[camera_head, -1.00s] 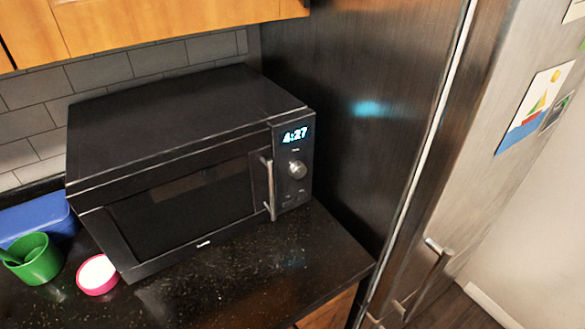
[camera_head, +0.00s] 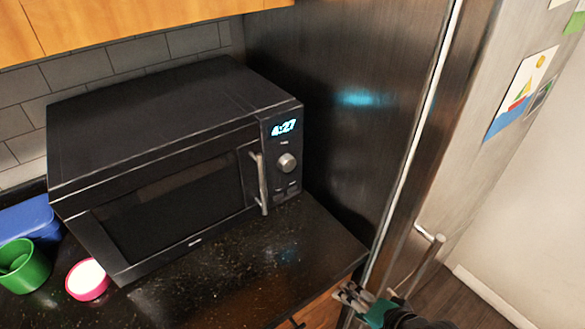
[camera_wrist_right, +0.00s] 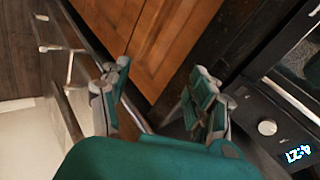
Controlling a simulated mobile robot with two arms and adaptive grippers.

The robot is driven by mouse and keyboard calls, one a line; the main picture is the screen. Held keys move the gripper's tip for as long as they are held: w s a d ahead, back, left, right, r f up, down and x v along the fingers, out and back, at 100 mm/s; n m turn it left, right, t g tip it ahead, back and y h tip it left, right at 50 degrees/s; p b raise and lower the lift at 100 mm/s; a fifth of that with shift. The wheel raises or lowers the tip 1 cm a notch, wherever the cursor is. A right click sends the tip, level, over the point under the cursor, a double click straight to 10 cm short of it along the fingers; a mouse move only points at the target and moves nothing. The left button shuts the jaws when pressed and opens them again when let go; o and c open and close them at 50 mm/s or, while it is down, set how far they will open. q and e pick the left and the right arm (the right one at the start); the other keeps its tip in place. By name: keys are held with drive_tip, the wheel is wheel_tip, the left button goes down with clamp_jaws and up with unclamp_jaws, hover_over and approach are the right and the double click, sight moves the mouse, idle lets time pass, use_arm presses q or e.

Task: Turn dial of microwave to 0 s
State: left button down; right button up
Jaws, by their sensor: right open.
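The black microwave (camera_head: 165,160) stands on the dark counter with its door closed. Its display (camera_head: 284,127) reads 4:27. The silver round dial (camera_head: 287,162) sits below the display, right of the vertical door handle (camera_head: 261,183). In the right wrist view the dial (camera_wrist_right: 267,127) is at the right, with the display (camera_wrist_right: 298,153) below it, turned over. My right gripper (camera_head: 345,295) is at the bottom of the head view, below and right of the dial and apart from it. In the right wrist view its two fingers (camera_wrist_right: 160,98) are spread and empty. My left gripper is not in view.
A tall dark metal fridge (camera_head: 340,100) stands close to the right of the microwave, with a handle (camera_head: 425,262) sticking out. A green cup (camera_head: 24,268), a pink-rimmed bowl (camera_head: 87,280) and a blue container (camera_head: 28,218) sit left. The counter (camera_head: 270,255) before the dial is clear.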

drive_tip(key=w+a+r+m+t+y, duration=0.3)
drive_tip(key=w+r+m, duration=0.2)
drive_tip(key=r+m, duration=0.4)
drive_tip(key=m+t+y, duration=0.3)
drive_tip(key=m+t, duration=0.1)
drive_tip(key=m, duration=0.7)
approach(290, 167)
drive_tip(key=p+x, duration=0.2)
drive_tip(key=x, duration=0.7)
drive_tip(key=shift+p, duration=0.3)
drive_tip(key=c, duration=1.1)
